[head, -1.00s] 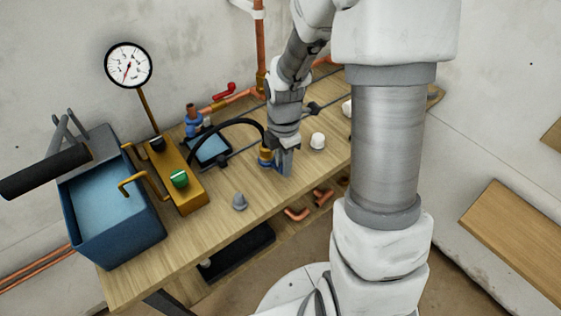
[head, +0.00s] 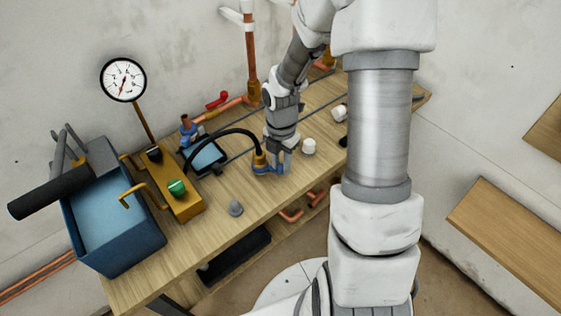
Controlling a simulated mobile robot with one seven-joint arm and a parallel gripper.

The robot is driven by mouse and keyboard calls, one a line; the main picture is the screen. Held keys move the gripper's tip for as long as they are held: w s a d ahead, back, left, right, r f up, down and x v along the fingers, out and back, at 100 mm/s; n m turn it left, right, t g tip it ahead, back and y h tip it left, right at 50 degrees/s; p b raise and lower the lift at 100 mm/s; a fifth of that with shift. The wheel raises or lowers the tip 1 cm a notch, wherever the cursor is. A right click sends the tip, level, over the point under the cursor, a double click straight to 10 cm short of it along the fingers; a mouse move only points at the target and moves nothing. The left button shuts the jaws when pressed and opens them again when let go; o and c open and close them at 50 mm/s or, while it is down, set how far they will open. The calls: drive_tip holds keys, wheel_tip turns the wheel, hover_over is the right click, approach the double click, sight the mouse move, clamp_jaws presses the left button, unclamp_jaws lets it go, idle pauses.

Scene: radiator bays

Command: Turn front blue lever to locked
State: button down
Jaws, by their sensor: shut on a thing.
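The front blue lever (head: 266,170) sits low at the brass fitting (head: 259,158) on the end of the black hose, near the front of the wooden bench. My gripper (head: 280,165) points down just right of the fitting, with its fingers shut on the blue lever. The fingers partly cover the lever, so its exact angle and any locked mark cannot be read. Another blue part (head: 187,130) stands farther back, at the left end of the copper pipe.
A blue tank (head: 118,245) and a brass pump block with a green knob (head: 177,188) stand left. A dial gauge (head: 123,79) rises behind. A grey cone (head: 236,208) and a white cap (head: 309,146) stand on the bench.

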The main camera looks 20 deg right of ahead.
drive_tip(key=shift+w, duration=0.1)
idle(0.5)
drive_tip(key=c, duration=0.7)
unclamp_jaws()
drive_tip(key=shift+o, duration=0.2)
drive_tip(key=shift+r, duration=0.1)
wheel_tip(320, 180, up, 17)
drive_tip(key=p, duration=0.3)
drive_tip(key=shift+r+p, duration=0.15)
drive_tip(key=shift+p, duration=0.2)
